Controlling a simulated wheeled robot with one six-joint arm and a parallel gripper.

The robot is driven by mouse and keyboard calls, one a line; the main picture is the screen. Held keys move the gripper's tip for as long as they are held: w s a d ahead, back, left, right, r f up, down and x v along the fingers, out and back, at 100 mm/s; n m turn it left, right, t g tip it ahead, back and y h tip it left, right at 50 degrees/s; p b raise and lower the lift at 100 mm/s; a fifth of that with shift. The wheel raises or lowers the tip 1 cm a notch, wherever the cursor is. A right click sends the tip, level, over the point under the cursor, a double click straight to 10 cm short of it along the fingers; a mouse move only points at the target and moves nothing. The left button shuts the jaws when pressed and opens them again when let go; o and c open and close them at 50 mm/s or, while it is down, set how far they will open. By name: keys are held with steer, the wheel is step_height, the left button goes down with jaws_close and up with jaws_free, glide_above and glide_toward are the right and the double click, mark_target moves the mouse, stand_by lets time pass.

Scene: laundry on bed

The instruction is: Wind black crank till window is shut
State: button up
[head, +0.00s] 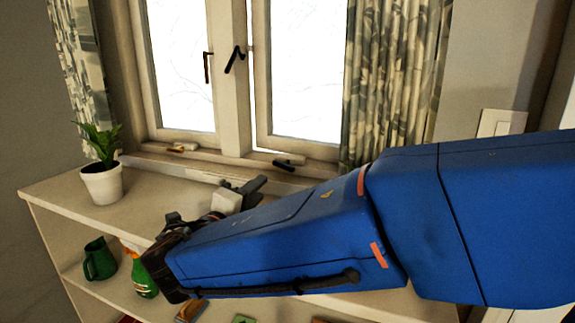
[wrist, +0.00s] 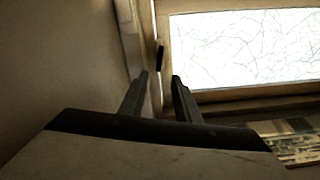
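The black crank (head: 290,165) is at the bottom of the right window sash (head: 300,145), on the sill. A bright strip shows between this sash and the centre post, so the sash looks ajar. My gripper (head: 246,184) is in front of the sill, below and left of the crank, apart from it. In the wrist view the two fingers of my gripper (wrist: 158,88) are spread with nothing between them. A small dark piece, which looks like the black crank (wrist: 160,57), is ahead of the fingertips by the pane's frame.
A second, brass-coloured crank (head: 182,149) is under the left sash. A black handle (head: 235,59) and a brown handle (head: 207,67) are higher up. A potted plant (head: 102,182) stands on the shelf top at left. A patterned curtain (head: 393,85) hangs right of the window.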

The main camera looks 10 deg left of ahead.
mark_target(283, 167)
steer(key=w, duration=0.5)
steer(key=w+d, duration=0.1)
steer(key=w, duration=0.5)
steer(key=w+d, duration=0.1)
steer(key=w, duration=0.5)
steer(key=shift+d, duration=0.25)
jaws_close()
